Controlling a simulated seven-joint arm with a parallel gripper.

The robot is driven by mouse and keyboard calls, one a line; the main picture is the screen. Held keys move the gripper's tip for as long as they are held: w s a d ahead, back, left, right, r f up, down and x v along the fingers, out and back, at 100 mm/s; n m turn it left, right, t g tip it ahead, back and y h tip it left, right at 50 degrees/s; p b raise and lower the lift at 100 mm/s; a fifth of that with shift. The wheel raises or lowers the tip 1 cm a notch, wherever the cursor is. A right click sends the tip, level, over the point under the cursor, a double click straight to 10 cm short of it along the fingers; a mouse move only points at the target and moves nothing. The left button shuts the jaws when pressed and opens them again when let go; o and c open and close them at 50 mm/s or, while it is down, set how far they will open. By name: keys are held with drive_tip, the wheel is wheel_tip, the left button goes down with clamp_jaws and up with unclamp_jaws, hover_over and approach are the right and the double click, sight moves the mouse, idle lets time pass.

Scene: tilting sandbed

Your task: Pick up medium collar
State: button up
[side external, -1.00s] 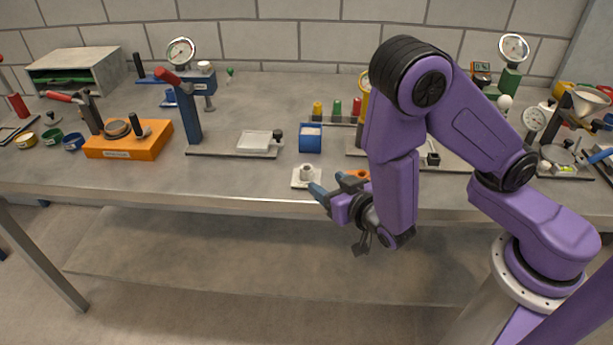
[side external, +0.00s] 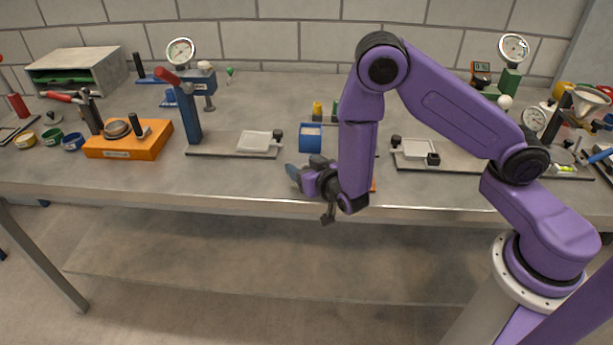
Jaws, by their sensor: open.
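I cannot tell for sure which thing is the medium collar. Three small ring-shaped pieces, yellow (side external: 25,142), green (side external: 51,139) and blue (side external: 73,142), lie at the far left of the bench, well away from my gripper. My gripper (side external: 304,168) is open, low over the bench's front edge, just in front of a blue box-like block (side external: 310,138). The small white plate with a grey round piece on it, seen there earlier, is hidden behind my gripper. I cannot see whether the fingers are around or touching anything.
Left of my gripper is a stand with a blue post (side external: 188,115) and a white plate (side external: 255,141). An orange box (side external: 128,141) lies further left. Yellow (side external: 317,110) and green pegs stand behind the block. A plate fixture (side external: 440,157) is to the right.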

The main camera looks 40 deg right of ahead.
drive_tip(key=shift+w+d+f, duration=0.1)
drive_tip(key=shift+w+f, duration=0.05)
drive_tip(key=shift+w, duration=0.3)
drive_tip(key=c, duration=1.1)
drive_tip(key=shift+o, duration=0.2)
